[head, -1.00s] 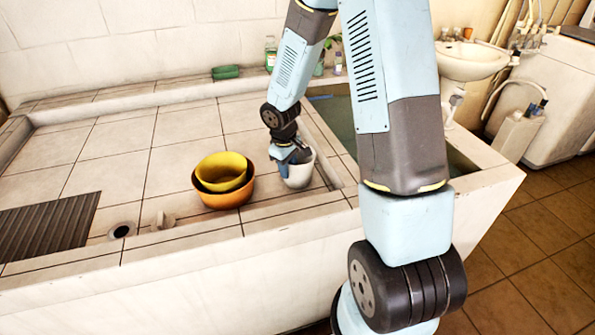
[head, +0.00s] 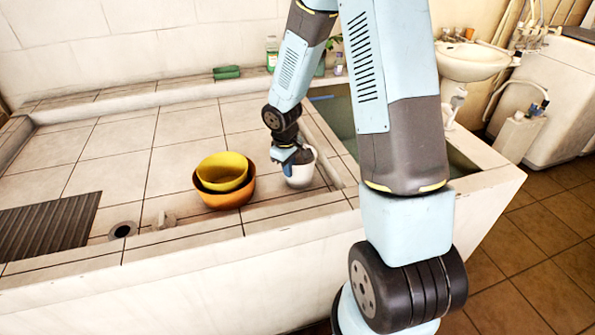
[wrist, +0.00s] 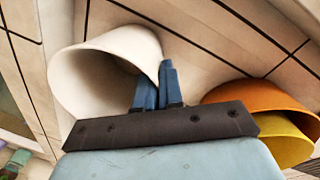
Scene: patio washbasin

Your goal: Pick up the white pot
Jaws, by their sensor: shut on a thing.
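The white pot (head: 302,172) stands upright on the tiled counter, beside the basin's edge, in the head view. My gripper (head: 290,162) reaches down to the pot's left rim. In the wrist view the white pot (wrist: 95,75) shows with its open mouth toward the camera. My gripper's blue fingers (wrist: 158,85) are close together at the pot's rim, shut on its wall. The fingertips are partly hidden behind the rim. I cannot tell from the head view whether the pot's base is clear of the counter.
A yellow bowl (head: 222,165) sits inside an orange bowl (head: 237,197) just left of the pot. A water-filled basin (head: 335,113) lies to the right. A ribbed dark mat (head: 45,235) and a drain hole (head: 122,230) are at left. Green sponges (head: 226,72) lie at the back.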

